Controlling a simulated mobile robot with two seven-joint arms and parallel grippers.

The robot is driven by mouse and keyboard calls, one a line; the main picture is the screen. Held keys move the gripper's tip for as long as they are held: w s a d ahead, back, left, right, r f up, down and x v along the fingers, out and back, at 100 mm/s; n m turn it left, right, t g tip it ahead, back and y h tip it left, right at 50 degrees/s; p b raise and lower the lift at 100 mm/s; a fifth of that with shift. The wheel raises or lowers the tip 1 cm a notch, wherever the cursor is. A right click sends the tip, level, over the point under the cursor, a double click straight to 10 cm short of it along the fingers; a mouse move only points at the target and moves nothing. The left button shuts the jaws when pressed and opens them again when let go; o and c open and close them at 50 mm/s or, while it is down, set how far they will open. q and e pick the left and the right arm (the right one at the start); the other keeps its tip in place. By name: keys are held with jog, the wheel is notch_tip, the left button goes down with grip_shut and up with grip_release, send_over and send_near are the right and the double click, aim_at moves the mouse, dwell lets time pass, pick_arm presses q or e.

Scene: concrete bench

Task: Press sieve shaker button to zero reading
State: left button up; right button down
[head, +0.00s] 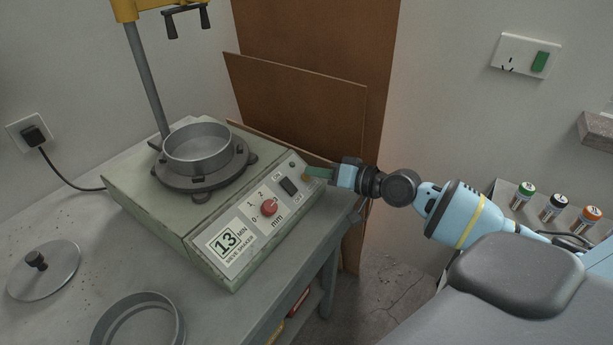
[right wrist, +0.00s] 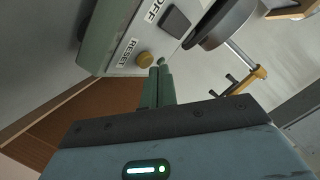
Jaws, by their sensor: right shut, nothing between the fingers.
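The sieve shaker (head: 150,205) is a pale green box on the bench with a sloped front panel. Its panel shows "13 MIN" (head: 225,242), a red knob (head: 269,207) and a black rocker switch (head: 289,186). The yellow reset button (right wrist: 145,59) sits by the "RESET" label in the right wrist view. My right gripper (head: 308,172) reaches in from the right, its green fingers shut and empty. Its fingertips (right wrist: 157,71) are close beside the button; whether they touch it I cannot tell. My left gripper is not in view.
A sieve pan (head: 198,148) sits on the shaker under a yellow-topped column. Brown boards (head: 300,100) lean behind. Several small bottles (head: 553,207) stand at right.

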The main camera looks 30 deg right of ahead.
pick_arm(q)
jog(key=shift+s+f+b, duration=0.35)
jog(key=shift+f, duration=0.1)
pick_arm(e)
jog(key=shift+w+a+f, duration=0.1)
jog(key=shift+w+f, duration=0.15)
jog(key=shift+f, duration=0.2)
dwell(0.4)
jog(key=shift+r, duration=0.1)
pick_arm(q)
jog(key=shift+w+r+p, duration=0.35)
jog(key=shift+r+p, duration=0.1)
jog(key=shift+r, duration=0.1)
pick_arm(e)
jog(key=shift+s+r, duration=0.4)
jog(key=shift+r, duration=0.2)
jog(key=shift+d, duration=0.2)
